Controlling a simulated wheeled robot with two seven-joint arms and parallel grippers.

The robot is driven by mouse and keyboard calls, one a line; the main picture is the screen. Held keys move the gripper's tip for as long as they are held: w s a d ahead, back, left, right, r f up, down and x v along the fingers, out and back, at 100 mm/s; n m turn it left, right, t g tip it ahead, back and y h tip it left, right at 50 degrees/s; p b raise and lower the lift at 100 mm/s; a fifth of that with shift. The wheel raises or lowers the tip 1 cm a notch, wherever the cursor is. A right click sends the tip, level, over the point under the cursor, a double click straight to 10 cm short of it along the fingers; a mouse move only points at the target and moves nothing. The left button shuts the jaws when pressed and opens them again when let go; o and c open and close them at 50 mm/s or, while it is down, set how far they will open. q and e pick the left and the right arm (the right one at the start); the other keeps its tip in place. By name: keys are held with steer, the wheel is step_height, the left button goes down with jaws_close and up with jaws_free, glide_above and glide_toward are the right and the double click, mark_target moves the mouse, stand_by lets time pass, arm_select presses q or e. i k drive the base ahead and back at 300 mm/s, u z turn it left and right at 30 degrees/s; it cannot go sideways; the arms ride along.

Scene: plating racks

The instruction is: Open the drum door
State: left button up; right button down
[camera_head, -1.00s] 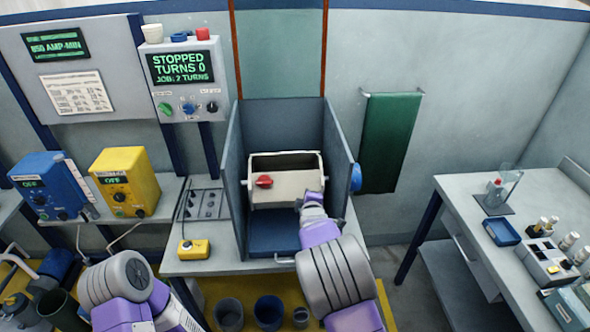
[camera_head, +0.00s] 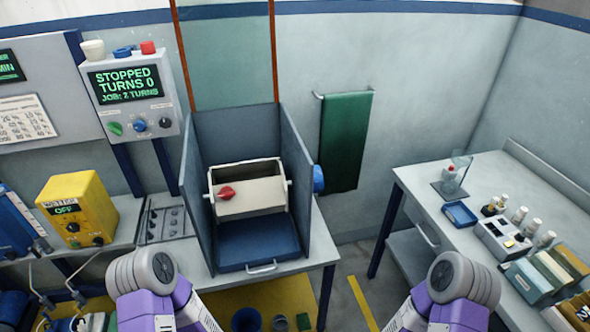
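The drum (camera_head: 258,196) is a cream-coloured box hung inside an open-fronted blue-grey housing (camera_head: 199,228) on the bench. A red knob or latch (camera_head: 226,192) sits on the upper left of its front. I cannot tell for certain whether the drum door is open or shut; the front looks like a closed flat panel. Both of my arms show only as upper links low in the picture, left and right. Neither gripper is in view, and no arm is in front of the drum.
A blue tray (camera_head: 258,246) with a handle lies under the drum. A blue knob (camera_head: 318,179) is on the housing's right side. A side table (camera_head: 420,185) with bottles stands right. A green cloth (camera_head: 345,140) hangs behind.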

mark_target(260, 160)
steer(key=z, duration=0.45)
steer(key=i, duration=0.35)
steer(key=u, duration=1.5)
